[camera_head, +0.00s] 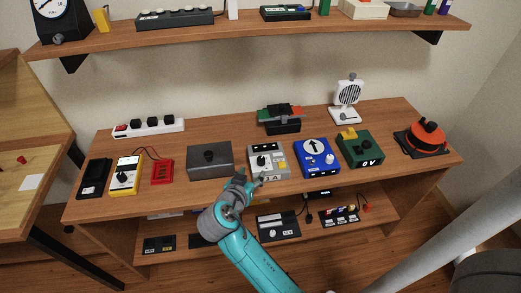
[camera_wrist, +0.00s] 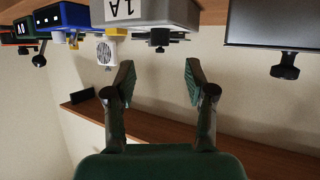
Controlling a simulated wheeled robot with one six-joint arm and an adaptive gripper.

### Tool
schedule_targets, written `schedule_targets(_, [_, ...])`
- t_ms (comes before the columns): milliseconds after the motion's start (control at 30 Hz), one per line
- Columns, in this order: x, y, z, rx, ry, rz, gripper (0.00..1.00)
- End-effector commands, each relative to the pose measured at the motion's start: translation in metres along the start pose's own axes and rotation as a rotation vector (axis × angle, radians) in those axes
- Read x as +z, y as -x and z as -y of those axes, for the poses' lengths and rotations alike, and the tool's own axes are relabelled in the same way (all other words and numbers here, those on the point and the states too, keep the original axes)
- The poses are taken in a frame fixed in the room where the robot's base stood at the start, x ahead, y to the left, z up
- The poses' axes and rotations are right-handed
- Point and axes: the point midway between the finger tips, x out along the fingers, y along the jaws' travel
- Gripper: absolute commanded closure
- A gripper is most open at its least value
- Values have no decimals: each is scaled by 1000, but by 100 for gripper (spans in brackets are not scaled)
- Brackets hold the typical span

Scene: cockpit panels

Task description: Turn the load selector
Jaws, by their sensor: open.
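No label reading "load selector" is legible. My gripper (camera_head: 249,180) is open and empty at the grey box's near-left side. The wrist view shows its spread fingers (camera_wrist: 158,78), touching nothing visible.
A blue box with a dial (camera_head: 317,157) and a green box marked 0V (camera_head: 360,150) stand to the right. A yellow meter (camera_head: 126,175) and red box (camera_head: 162,173) stand left. A white fan (camera_head: 348,98) is behind. The table's near edge is close to my gripper.

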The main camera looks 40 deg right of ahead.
Motion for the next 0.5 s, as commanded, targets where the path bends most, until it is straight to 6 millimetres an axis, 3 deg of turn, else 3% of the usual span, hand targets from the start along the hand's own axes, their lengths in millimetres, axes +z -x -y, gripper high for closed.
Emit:
schedule_targets(167, [-7,0,1,18,-32,-22,45])
schedule_targets(500, [-8,-54,-1,20,-31,-19,45])
